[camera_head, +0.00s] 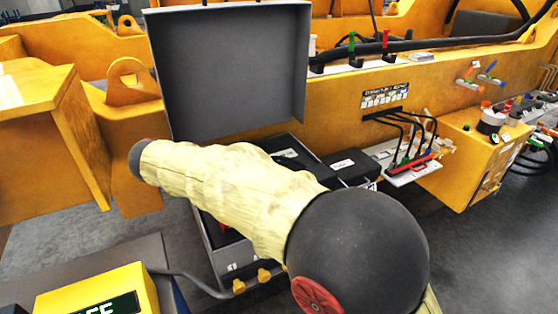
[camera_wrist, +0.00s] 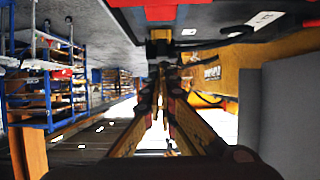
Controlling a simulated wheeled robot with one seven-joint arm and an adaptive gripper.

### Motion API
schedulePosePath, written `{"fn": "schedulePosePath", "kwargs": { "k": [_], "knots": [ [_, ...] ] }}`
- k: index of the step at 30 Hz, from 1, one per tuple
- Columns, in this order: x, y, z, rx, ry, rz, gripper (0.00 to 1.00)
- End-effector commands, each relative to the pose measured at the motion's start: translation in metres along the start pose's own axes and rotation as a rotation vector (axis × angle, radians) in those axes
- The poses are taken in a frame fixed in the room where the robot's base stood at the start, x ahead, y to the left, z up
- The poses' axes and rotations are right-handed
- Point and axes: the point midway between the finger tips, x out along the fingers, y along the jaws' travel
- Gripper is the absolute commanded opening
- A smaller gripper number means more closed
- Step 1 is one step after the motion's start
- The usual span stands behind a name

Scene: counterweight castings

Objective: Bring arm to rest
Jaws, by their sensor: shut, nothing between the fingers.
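My gripper (camera_wrist: 160,52) shows in the wrist view. Its two slim fingers run in from the lower left and lower right and meet at the tips, shut and empty. In the head view my arm, in a pale yellow sleeve with a black rounded joint, reaches across the middle towards the left. My gripper cannot be made out in that view.
A grey case with a raised lid (camera_head: 228,75) stands behind my arm, partly hidden by it. The orange machine frame (camera_head: 340,95) runs behind. A cabled connector panel (camera_head: 405,165) is at right. A yellow box (camera_head: 95,290) sits lower left. Blue shelves (camera_wrist: 45,85) show in the wrist view.

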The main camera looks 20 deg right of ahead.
Motion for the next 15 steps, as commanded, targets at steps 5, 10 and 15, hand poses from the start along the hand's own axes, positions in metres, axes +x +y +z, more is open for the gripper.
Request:
{"fn": "schedulePosePath", "kwargs": {
  "k": [5, 10, 15],
  "knots": [
    [-0.003, 0.001, 0.003, -0.002, 0.0, 0.001, 0.0],
    [0.009, 0.017, 0.0, -0.1, -0.078, 0.001, 0.0],
    [0.034, 0.066, 0.005, -0.373, -0.297, -0.061, 0.0]
  ]
}}
